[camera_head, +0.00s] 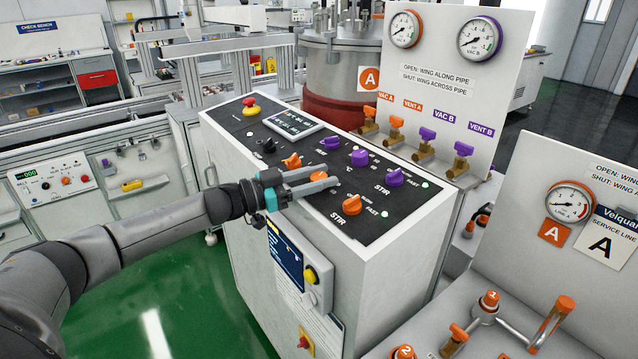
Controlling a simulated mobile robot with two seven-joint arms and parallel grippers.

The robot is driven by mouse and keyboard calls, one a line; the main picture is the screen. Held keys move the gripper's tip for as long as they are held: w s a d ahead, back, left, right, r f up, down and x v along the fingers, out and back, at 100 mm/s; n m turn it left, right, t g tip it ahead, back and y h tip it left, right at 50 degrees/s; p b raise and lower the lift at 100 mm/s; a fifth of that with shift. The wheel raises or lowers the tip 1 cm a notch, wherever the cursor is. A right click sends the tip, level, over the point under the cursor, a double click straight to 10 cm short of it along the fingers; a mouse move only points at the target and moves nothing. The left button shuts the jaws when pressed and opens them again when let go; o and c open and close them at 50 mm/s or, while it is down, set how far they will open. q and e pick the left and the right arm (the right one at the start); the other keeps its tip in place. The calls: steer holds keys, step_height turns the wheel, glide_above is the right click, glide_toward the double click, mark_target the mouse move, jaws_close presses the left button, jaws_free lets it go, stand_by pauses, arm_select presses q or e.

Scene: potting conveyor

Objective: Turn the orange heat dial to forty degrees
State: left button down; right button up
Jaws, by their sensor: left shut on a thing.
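The orange heat dial (318,176) sits on the black top panel of the white control console, in the middle of the orange row. My left gripper (328,176) reaches in from the left, low over the panel, with one finger on either side of this dial. It is shut on the dial. The fingers partly cover the dial, so I cannot read its pointer or scale. The console's small display (292,123) is lit, but its figures are too small to read. My right gripper is not in view.
An orange switch (292,161) and the orange stir knob (351,205) flank the gripper. Purple controls (360,157) stand in the row behind. A red emergency button (250,106) is at the panel's far left. The upright gauge board (450,90) with valves rises behind.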

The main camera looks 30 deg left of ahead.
arm_select(q)
steer(key=shift+m+g+h+b, duration=2.3)
steer(key=shift+m+g+b, duration=0.2)
steer(key=shift+g+b, duration=0.15)
steer(key=shift+c, duration=2.1)
jaws_free()
steer(key=b+v, duration=0.2)
steer(key=v, duration=1.3)
steer(key=shift+a+f, duration=0.15)
